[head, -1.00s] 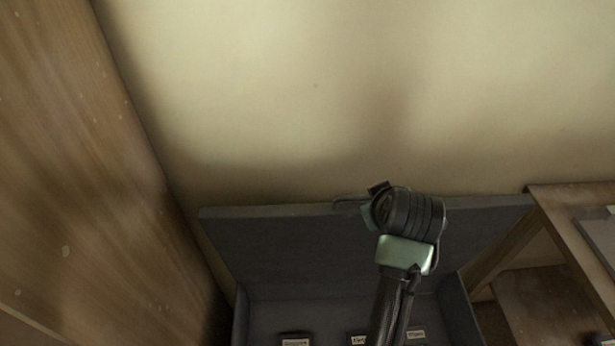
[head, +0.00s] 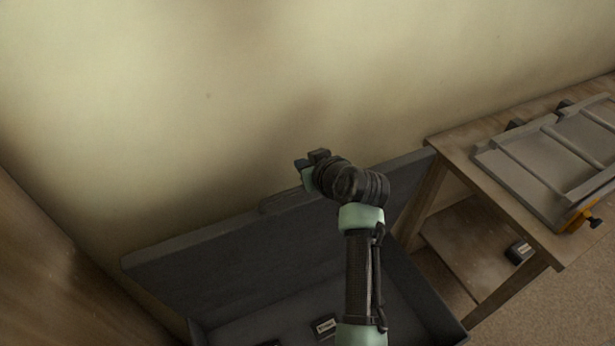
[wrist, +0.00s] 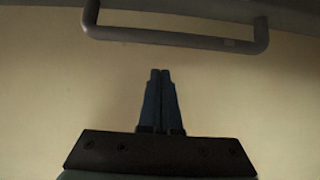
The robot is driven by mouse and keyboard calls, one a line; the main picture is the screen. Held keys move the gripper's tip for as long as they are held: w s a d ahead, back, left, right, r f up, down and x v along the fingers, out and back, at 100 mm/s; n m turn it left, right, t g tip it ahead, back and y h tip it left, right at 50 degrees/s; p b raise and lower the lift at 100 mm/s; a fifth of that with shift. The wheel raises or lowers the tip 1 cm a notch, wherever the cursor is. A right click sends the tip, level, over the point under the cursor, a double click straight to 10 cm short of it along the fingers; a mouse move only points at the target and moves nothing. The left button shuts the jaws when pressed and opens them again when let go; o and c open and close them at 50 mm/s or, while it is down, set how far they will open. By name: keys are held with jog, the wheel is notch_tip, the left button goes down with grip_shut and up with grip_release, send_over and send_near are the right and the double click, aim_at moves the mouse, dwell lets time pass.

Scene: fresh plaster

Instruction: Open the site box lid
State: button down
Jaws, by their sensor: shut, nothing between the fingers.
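The site box (head: 425,300) is dark grey and stands open against the plaster wall. Its lid (head: 225,265) is raised and leans back near the wall. A grey bar handle (head: 285,200) shows at the lid's upper edge; in the wrist view the handle (wrist: 175,37) crosses the top, ahead of my fingers. My gripper (head: 308,170) is above the lid's top edge, near the handle and apart from it. In the wrist view my gripper's fingers (wrist: 160,75) are together with nothing between them. My arm hides part of the lid and the box interior.
Small dark labelled packs, one of them a black pack (head: 323,326), lie in the box. A wooden bench (head: 470,180) at right holds a grey tray-like frame (head: 545,175); another small box (head: 519,251) sits on its lower shelf. A wooden panel (head: 50,270) stands at left.

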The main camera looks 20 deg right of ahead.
jog(key=shift+s+f+p, duration=0.95)
jog(key=shift+s+f, duration=0.05)
jog(key=shift+f, duration=0.05)
jog(key=shift+s+f, duration=0.1)
jog(key=shift+f, duration=0.05)
jog(key=s+f, duration=0.1)
jog(key=s, duration=0.7)
jog(key=shift+d+f+p, duration=0.15)
jog(key=shift+f+p, duration=0.15)
jog(key=shift+p, duration=0.1)
